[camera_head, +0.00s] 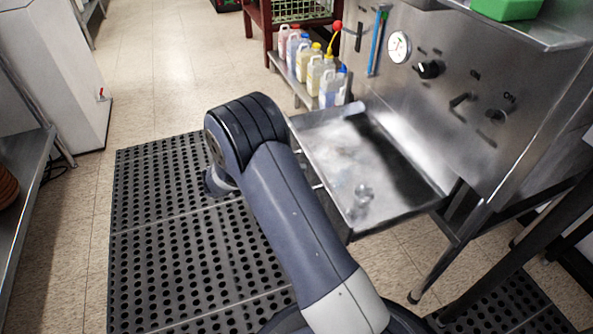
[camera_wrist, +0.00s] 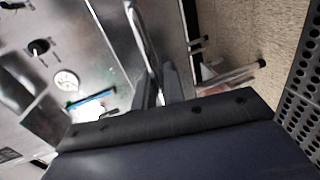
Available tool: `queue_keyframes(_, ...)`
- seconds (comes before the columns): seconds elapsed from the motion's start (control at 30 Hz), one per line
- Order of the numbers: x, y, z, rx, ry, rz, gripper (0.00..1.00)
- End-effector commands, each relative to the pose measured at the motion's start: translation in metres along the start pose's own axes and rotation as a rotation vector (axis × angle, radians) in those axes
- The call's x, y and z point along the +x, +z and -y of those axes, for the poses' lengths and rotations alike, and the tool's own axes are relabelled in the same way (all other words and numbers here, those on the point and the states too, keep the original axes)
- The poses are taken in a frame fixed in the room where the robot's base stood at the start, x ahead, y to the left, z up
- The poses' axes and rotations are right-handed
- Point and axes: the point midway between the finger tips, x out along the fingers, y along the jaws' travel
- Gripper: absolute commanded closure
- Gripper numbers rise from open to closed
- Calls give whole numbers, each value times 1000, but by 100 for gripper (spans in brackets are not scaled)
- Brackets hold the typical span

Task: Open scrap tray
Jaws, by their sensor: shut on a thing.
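The scrap tray (camera_head: 345,205) is a shallow metal tray that stands out from the front of the steel machine, with its inside showing. Small, indistinct bits lie in it. My arm covers part of its left side in the head view. In the wrist view, my gripper (camera_wrist: 158,88) is shut on the tray's bar handle (camera_wrist: 139,30). The fingers are dark and partly hidden behind my wrist housing. In the head view, the fingers are hidden behind my arm.
The steel machine's panel (camera_head: 455,75) carries a dial (camera_head: 398,47) and knobs. Several bottles (camera_head: 315,70) stand on a low shelf behind the tray. A perforated black mat (camera_head: 150,230) covers the floor. A white cabinet (camera_head: 55,70) stands at left, with open floor between.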

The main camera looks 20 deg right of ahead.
Motion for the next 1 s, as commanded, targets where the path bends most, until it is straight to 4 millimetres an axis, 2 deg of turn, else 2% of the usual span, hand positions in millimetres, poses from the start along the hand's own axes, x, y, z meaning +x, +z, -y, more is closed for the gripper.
queue_keyframes(0.37,-4,0,0,0,0,-1,84)
queue_keyframes(0.47,-16,-1,-2,-1,0,-4,84)
queue_keyframes(0.8,-83,0,-2,-1,-1,-4,84)
queue_keyframes(1.0,-104,0,0,-2,-1,-1,84)
